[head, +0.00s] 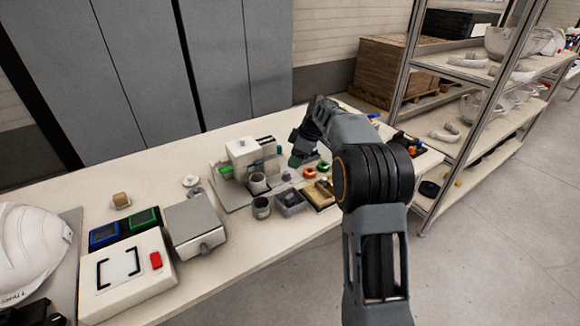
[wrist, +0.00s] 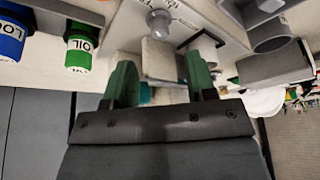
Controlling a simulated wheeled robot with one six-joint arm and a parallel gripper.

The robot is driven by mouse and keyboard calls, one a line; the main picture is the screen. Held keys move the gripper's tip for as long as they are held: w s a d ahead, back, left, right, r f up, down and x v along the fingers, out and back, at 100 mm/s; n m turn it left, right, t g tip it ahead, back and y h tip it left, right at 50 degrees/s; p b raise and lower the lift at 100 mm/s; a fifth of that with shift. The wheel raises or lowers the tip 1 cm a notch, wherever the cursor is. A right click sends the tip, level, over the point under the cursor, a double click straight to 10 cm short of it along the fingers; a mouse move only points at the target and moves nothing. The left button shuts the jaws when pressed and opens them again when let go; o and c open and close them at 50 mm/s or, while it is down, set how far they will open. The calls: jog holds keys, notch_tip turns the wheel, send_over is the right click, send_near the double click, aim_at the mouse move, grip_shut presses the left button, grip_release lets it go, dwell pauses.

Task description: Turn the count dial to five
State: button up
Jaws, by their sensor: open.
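My gripper (wrist: 160,82) has two green fingers, apart with no object held between them. In the head view my gripper (head: 298,156) is at the right side of a white machine (head: 241,151) on the bench. In the wrist view a small pale round knob (wrist: 158,22) sits on a light panel with partly cut-off lettering, beyond the fingertips. It may be the count dial, but I cannot read a number or pointer. A pale block (wrist: 158,58) shows between the fingers; I cannot tell whether they touch it.
A green OIL container (wrist: 80,48) and a blue container (wrist: 12,38) are left of the fingers. A grey box (head: 196,224) and white helmet (head: 30,250) stand left.

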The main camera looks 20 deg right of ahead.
jog(key=v, duration=0.6)
jog(key=shift+r+p, duration=0.4)
jog(key=shift+d, duration=0.1)
jog(key=s+f+m+h+p, duration=0.2)
jog(key=s+f+m, duration=0.3)
jog(key=m, duration=0.4)
jog(key=s+a+r+m+p, duration=0.1)
jog(key=s+r+p, duration=0.2)
jog(key=s, duration=0.5)
jog(key=s+a+r+m+t+h+p, duration=0.1)
jog(key=s+a+r+p, duration=0.1)
jog(key=s, duration=0.6)
jog(key=s+a+r+m+h+p, duration=0.1)
jog(key=s+a+r+p, duration=0.1)
jog(key=s+r+p, duration=0.3)
jog(key=shift+s+a+r+m+t, duration=0.25)
jog(key=shift+s+r+m+t, duration=0.1)
jog(key=shift+s, duration=1.25)
